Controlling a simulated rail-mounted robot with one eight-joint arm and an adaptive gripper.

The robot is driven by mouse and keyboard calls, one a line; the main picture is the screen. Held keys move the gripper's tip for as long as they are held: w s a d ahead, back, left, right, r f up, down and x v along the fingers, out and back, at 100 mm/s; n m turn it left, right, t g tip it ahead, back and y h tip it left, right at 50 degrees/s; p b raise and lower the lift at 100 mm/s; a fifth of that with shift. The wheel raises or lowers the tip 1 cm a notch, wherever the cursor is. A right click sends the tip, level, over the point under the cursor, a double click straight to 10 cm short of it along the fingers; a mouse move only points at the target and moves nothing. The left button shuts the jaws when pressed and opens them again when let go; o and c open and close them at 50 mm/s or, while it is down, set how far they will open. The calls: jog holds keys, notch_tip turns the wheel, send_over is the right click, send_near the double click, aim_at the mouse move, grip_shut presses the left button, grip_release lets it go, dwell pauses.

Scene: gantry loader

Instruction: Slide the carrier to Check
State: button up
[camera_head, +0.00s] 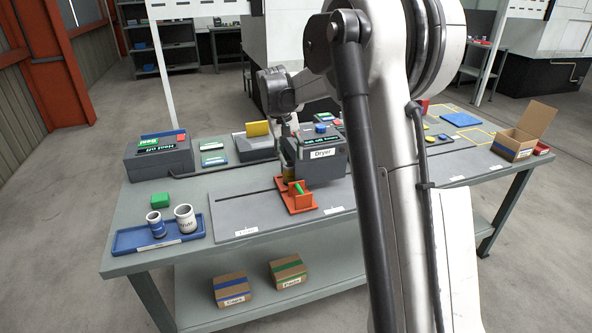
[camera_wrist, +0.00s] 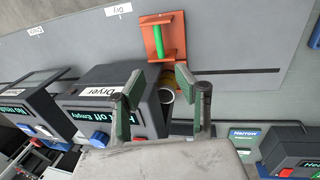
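The carrier (camera_head: 299,196) is a small orange-red plate with a green bar handle. It sits on the slotted grey track board (camera_head: 240,215), in front of the Dryer (camera_head: 322,153). In the wrist view the carrier (camera_wrist: 157,40) is beyond my fingertips, with its green handle clear of them. My gripper (camera_wrist: 158,82) is open, its two dark green-padded fingers apart. A round-rimmed grey item (camera_wrist: 168,98) shows between them, beside the Dryer; I cannot tell if they touch it. A "Dry" label (camera_wrist: 118,9) lies near the carrier. Another label (camera_wrist: 36,30) is too small to read surely.
A blue tray (camera_head: 160,240) with two cups and a green block (camera_head: 160,199) stand at the left. A grey machine (camera_head: 158,157) and a yellow-topped machine (camera_head: 258,146) stand behind the track. An open cardboard box (camera_head: 520,138) stands at the right. My arm hides part of the track.

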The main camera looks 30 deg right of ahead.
aim_at(301, 191)
jog(key=f+p, duration=0.1)
jog(key=f, duration=0.3)
jog(key=s+d+f, duration=0.1)
jog(key=f, duration=0.3)
jog(key=s+d+f+p, duration=0.1)
jog(key=f, duration=0.3)
jog(key=shift+d+f+p, duration=0.15)
jog(key=shift+p, duration=0.2)
grip_shut()
